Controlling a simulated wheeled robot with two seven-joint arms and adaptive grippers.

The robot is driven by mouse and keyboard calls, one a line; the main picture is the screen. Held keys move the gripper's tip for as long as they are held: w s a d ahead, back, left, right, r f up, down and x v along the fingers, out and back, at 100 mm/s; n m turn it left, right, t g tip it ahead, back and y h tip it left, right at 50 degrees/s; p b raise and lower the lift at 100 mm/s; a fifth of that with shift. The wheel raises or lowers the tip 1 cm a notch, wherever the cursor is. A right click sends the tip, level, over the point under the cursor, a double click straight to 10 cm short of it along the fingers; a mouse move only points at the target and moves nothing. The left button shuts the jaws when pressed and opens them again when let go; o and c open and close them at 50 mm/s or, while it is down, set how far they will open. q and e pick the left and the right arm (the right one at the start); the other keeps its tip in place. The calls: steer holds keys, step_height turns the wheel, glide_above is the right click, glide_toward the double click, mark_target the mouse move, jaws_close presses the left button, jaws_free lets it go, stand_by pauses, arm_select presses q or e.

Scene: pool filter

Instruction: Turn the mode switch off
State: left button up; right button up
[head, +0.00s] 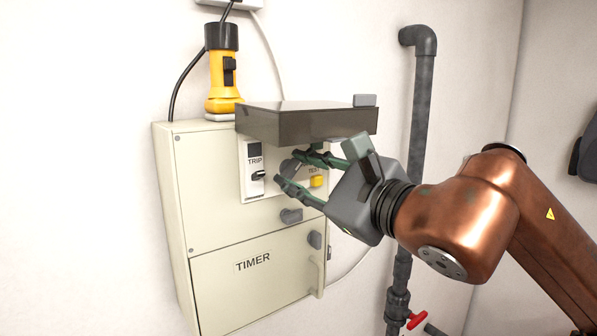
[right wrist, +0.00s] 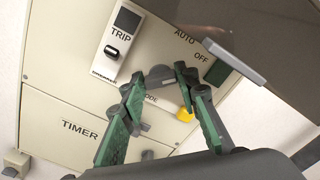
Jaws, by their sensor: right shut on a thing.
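The mode switch is a grey rotary knob (head: 291,167) on the cream control box (head: 205,190), partly hidden by my fingers. In the right wrist view the knob (right wrist: 160,75) sits between the two green fingertips, above the partly covered word MODE. The labels AUTO and OFF are to its upper right. I cannot tell which label the knob points at. My right gripper (head: 288,169) reaches in from the right and is shut on the knob; it also shows in the right wrist view (right wrist: 157,79). My left gripper is not in view.
A dark see-through cover (head: 300,123) juts out just above my right gripper. A TRIP breaker (head: 254,170) is left of the knob, a yellow TEST button (head: 317,181) to the right. A yellow flashlight (head: 223,80) stands on the box. A grey pipe (head: 422,110) runs behind my right arm.

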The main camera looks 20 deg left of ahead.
steer(key=o, duration=1.1)
steer(key=shift+o, duration=0.2)
steer(key=v, duration=1.2)
